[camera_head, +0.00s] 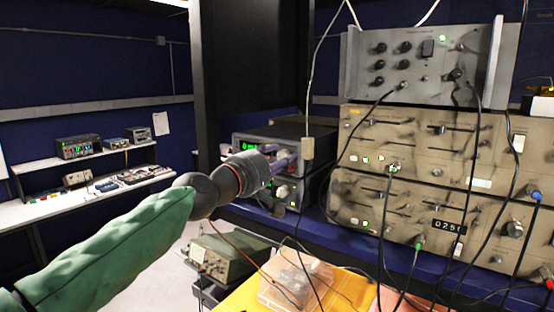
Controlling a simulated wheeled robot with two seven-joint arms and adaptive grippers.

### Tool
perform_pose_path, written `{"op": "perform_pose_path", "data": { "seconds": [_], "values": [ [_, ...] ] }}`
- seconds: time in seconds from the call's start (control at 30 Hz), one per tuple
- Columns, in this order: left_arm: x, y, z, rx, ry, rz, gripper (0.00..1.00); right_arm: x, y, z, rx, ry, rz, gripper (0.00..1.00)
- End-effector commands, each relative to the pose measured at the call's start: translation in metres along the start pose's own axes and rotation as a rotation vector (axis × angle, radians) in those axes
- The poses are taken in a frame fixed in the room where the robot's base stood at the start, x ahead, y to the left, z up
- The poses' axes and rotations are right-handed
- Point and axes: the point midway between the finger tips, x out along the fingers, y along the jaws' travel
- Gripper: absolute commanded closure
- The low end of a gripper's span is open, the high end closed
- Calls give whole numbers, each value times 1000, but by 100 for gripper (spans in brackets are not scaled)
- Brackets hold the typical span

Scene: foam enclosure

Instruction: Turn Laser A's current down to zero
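Two dark instrument boxes are stacked on the blue shelf in the middle of the view. The upper box (308,133) has a lit green display at its left. The lower box (318,178) has a pale round knob (282,191) on its front. I cannot read a label that says which is Laser A. My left gripper (289,158), on a green-sleeved arm from the left, is in front of the upper box and hides much of its front panel. Its fingers point at the panel; contact and finger gap are unclear. My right gripper is out of view.
A rack of beige instruments (425,150) with hanging cables fills the right. A green-grey box (230,255) and a clear plastic box (295,280) are below. A cable with a tan block (307,148) hangs beside the gripper. A bench (95,203) with devices stands far left.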

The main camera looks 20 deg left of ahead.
Motion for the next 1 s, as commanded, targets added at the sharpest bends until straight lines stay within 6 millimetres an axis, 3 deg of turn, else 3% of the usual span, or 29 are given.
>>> {"op": "perform_pose_path", "data": {
  "seconds": [0.27, 0.43, 1.0],
  "values": [
    [-2, 2, -1, 1, 3, 3, 52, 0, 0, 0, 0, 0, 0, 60],
    [-14, 3, -2, 1, 5, 5, 52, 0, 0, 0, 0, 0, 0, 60],
    [-104, 1, -1, 1, 3, 3, 52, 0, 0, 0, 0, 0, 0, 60]
  ]
}}
